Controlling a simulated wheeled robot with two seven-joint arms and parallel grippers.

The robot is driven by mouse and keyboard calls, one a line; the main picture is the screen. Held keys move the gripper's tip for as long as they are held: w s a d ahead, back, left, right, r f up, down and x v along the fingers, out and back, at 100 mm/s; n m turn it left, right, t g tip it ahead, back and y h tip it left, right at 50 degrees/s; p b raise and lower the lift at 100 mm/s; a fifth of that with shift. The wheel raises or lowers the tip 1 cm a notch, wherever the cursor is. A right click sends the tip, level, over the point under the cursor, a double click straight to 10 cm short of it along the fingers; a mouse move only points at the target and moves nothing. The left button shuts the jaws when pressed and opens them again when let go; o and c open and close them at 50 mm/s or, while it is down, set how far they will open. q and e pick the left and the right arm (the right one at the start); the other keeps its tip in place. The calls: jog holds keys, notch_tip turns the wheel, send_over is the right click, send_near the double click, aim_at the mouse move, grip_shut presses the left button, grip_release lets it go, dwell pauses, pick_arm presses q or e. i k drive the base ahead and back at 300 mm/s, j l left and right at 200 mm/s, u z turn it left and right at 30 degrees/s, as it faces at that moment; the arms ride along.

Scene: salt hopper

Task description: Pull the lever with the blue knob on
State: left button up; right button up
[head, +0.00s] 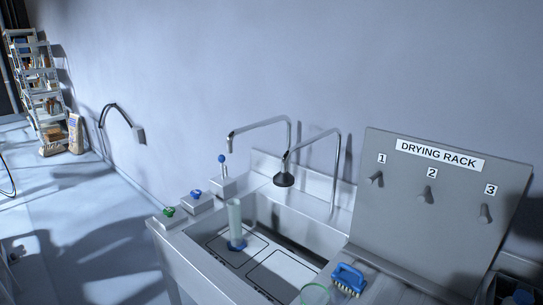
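The lever (223,169) is a thin, short stem topped by a round blue knob (222,158). It stands roughly upright on a small grey block (222,184) at the back left corner of the sink unit. Neither of my grippers is in view, so nothing is seen touching the lever.
A blue valve handle (196,194) and a green one (169,211) sit along the sink's left rim. A tall clear cylinder with a blue base (236,245) stands in the sink. Two taps arch overhead. A blue brush (348,278) lies before the drying rack (400,215).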

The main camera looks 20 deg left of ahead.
aim_at(222, 158)
jog(key=i+j, duration=0.2)
jog(key=j, duration=0.25)
jog(key=i+j+z, duration=0.1)
jog(key=j, duration=0.3)
jog(key=i+j, duration=0.25)
jog(key=j, duration=0.2)
jog(key=i+j+z, duration=0.1)
jog(key=j, duration=0.35)
jog(key=i+j, duration=0.2)
jog(key=j, duration=0.25)
jog(key=i+j+z, duration=0.1)
jog(key=j, duration=0.35)
jog(key=i+j, duration=0.2)
jog(key=j, duration=0.3)
jog(key=i+j+z, duration=0.1)
jog(key=j, duration=0.35)
jog(key=i, duration=0.05)
